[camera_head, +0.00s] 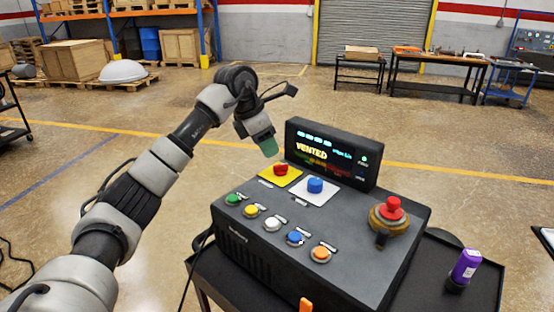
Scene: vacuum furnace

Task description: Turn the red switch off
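A dark control box (325,235) stands on a black cart. A red switch (281,169) sits on a yellow plate at the back left of its top. Its on or off position is too small to read. My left gripper (268,146) points down above and slightly left of the red switch, apart from it. A green fingertip shows; I cannot tell whether the fingers are open or shut. Another red knob (392,208) on a brass base is at the right of the box. My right gripper is not clearly visible.
A blue switch (316,185) on a white plate sits close beside the red one. Several coloured buttons line the front. A display (333,154) reading VENTED rises behind. A purple-labelled object (466,266) stands at right. An unidentified orange tip (305,304) shows at the bottom edge.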

